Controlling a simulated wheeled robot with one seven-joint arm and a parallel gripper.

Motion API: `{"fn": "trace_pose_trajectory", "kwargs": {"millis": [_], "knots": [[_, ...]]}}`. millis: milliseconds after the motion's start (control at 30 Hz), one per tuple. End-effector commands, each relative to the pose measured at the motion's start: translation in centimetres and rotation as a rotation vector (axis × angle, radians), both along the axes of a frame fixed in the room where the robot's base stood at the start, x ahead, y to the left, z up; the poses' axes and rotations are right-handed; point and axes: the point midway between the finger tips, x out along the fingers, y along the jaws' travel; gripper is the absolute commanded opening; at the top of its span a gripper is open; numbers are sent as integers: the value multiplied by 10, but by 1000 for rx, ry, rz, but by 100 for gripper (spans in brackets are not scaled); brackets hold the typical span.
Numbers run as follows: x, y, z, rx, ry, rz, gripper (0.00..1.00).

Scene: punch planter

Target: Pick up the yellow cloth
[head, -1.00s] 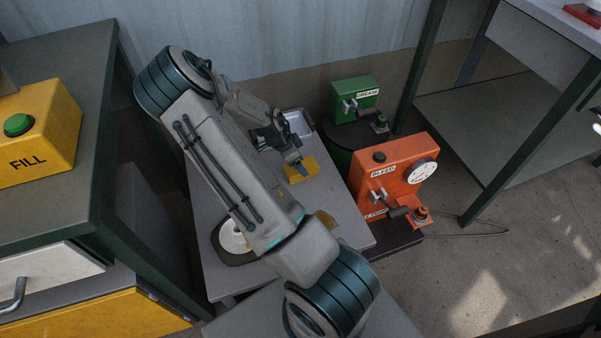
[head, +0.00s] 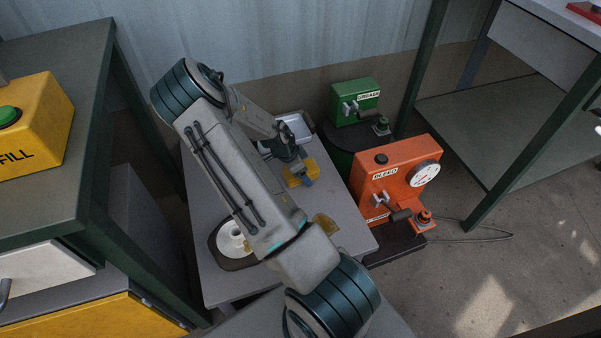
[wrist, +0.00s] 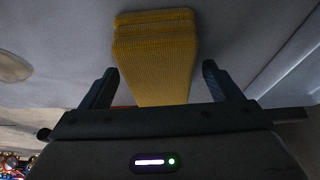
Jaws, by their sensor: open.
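The yellow cloth (wrist: 155,60) is folded and lies flat on the grey table, seen in the wrist view between and beyond my fingers. In the head view the cloth (head: 291,181) shows only in part, next to and partly behind my gripper (head: 303,179). In the wrist view my gripper (wrist: 160,88) is open, with one finger on each side of the cloth's near part. I cannot tell whether the fingers touch the table.
On the grey table (head: 222,290) are a metal tray (head: 298,125) at the back, a white round piece on a dark base (head: 230,238), and a tan piece (head: 325,225). The orange BLEED machine (head: 400,175) and green GREASE machine (head: 354,98) stand to the right.

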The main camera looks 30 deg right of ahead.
Motion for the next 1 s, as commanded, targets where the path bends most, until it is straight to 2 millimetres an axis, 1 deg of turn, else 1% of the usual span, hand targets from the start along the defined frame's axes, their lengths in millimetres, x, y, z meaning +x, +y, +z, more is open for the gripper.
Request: {"fn": "trace_pose_trajectory", "kwargs": {"millis": [233, 533, 567, 600, 667, 700, 733, 1000], "knots": [[0, 0, -4, 0, 0, 0, 85], [0, 0, -4, 0, 0, 0, 85], [0, 0, -4, 0, 0, 0, 79], [0, 0, -4, 0, 0, 0, 68], [0, 0, -4, 0, 0, 0, 51], [0, 0, -4, 0, 0, 0, 40], [0, 0, -4, 0, 0, 0, 36], [0, 0, -4, 0, 0, 0, 36]]}}
